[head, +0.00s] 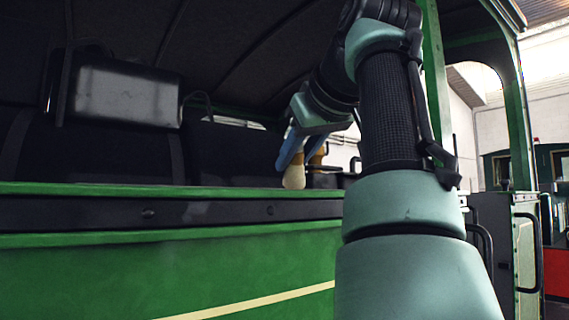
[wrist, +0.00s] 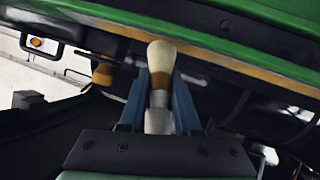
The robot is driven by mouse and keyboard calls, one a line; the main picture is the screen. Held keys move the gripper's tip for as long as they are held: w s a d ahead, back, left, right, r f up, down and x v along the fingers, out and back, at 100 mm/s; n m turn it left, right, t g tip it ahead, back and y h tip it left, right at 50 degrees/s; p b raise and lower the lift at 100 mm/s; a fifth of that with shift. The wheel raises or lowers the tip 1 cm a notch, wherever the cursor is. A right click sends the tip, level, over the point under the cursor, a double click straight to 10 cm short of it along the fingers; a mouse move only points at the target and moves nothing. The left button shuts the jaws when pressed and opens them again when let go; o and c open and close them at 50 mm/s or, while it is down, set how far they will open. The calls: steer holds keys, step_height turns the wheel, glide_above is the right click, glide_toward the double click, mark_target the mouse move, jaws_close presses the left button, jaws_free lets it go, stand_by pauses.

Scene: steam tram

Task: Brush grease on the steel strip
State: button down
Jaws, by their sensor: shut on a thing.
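My gripper (head: 291,152) has blue fingers and is shut on a brush (head: 294,178). The brush's pale, rounded tip points down in the head view, just above the green ledge of the tram side. In the wrist view the brush (wrist: 161,58) stands between the two fingers, with a tan band below its pale end. The steel strip (head: 110,212) is a dark, bolted band along the tram side, between two green edges. A slightly lighter patch shows on it. The brush tip looks apart from the strip. My arm hides the strip's right end.
The green tram panel (head: 120,285) lies below the strip. A metal box (head: 125,95) stands inside the tram at left. A brownish fitting (head: 318,156) is close behind the brush. A green post (head: 434,80) rises behind my arm.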

steer(key=shift+s+a+b, duration=0.7)
steer(key=shift+s+a, duration=0.4)
steer(key=shift+a, duration=0.5)
steer(key=shift+s+a+b, duration=0.7)
steer(key=shift+s+a, duration=0.4)
steer(key=shift+a, duration=0.55)
steer(key=shift+s+a+b, duration=0.7)
steer(key=shift+s+a, duration=0.4)
steer(key=shift+a, duration=0.5)
steer(key=shift+s+a+b, duration=0.2)
steer(key=shift+s+a, duration=0.9)
steer(key=shift+a, duration=0.55)
steer(key=shift+s+a+b, duration=0.25)
steer(key=shift+s+a, duration=0.85)
steer(key=shift+a, duration=0.55)
steer(key=shift+s+a+b, duration=0.2)
steer(key=shift+s+a, duration=0.9)
steer(key=shift+a, duration=0.55)
steer(key=shift+d, duration=0.1)
steer(key=shift+r, duration=0.2)
step_height(320, 180, up, 6)
steer(key=p, duration=0.6)
steer(key=shift+f, duration=0.2)
step_height(320, 180, up, 3)
steer(key=p, duration=0.3)
